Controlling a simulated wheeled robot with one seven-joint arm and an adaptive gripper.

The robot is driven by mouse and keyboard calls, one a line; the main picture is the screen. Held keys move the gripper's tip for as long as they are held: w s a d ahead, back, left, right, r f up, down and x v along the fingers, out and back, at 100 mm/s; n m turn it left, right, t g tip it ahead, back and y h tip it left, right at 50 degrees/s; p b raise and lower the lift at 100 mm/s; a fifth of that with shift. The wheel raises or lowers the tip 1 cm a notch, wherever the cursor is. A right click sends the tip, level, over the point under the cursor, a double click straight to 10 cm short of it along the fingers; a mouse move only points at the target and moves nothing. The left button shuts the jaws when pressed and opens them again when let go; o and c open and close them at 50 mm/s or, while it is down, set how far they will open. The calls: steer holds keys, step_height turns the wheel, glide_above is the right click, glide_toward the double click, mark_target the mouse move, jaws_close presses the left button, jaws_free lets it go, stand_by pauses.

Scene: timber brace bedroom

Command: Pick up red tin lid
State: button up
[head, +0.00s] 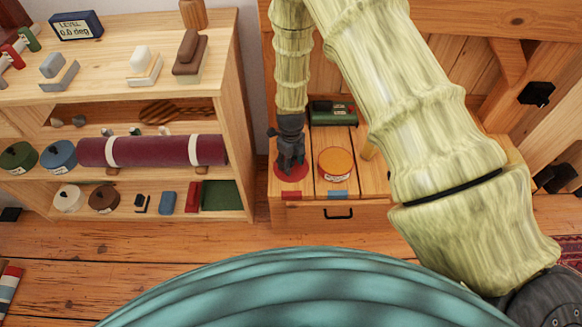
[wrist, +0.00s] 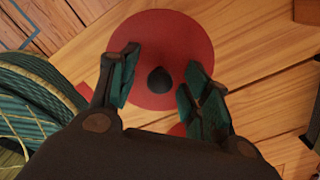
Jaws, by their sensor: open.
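The red tin lid (head: 293,176) is a flat red disc lying on the left part of the wooden cabinet top (head: 313,190). In the wrist view the red tin lid (wrist: 180,32) shows a dark round knob (wrist: 160,80) at its middle. My gripper (head: 291,170) is right above the lid, pointing down, and hides part of it in the head view. In the wrist view my gripper (wrist: 158,88) is open, with one finger on each side of the knob. I cannot tell whether the fingers touch the lid.
A round orange tin (head: 336,164) stands close to the right of the lid. A green object (head: 333,113) lies behind it at the cabinet's back. A filled wooden shelf (head: 225,130) stands on the left. The floor in front is clear.

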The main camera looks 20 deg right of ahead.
steer(key=shift+c, duration=0.5)
jaws_close()
steer(key=shift+r, duration=0.15)
